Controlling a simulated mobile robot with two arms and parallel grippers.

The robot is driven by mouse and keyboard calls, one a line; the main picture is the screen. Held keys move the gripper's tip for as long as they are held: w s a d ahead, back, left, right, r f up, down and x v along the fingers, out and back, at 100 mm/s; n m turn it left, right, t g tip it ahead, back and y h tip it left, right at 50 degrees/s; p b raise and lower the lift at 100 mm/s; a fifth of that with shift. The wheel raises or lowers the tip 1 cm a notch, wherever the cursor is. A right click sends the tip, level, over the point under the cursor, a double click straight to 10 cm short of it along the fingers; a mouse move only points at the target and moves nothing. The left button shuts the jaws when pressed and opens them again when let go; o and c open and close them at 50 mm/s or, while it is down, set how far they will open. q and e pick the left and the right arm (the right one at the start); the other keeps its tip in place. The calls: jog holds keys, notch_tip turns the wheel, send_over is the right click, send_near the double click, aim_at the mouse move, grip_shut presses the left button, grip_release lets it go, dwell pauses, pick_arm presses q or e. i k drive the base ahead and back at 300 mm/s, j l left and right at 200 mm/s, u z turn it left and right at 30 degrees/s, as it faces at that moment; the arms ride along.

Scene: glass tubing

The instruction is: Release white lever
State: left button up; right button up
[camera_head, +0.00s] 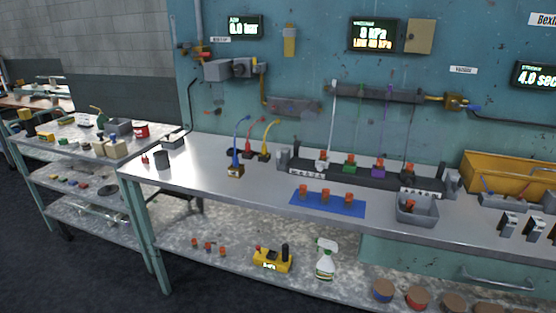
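A long black fixture (372,178) lies along the back of the metal workbench. White, green, purple and dark parts stand on it in a row. The white part (322,157) is the leftmost of these and is small in view. A thin white line (333,115) runs from near it up to the dark pipe on the wall. I cannot make out a separate white lever or its position. Neither of my grippers is in view.
A blue mat (320,209) with several orange-brown pieces lies in front of the fixture. A grey bin (417,208) stands right of it. A yellow tray (510,178) is farther right. The workbench (210,175) has clear room at the left front.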

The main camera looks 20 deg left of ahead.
aim_at(280, 160)
jog(key=i+l, duration=0.1)
jog(key=i, duration=0.35)
jog(key=i+l+u, duration=0.1)
jog(key=i, duration=0.35)
jog(key=i+l, duration=0.2)
jog(key=i, duration=0.2)
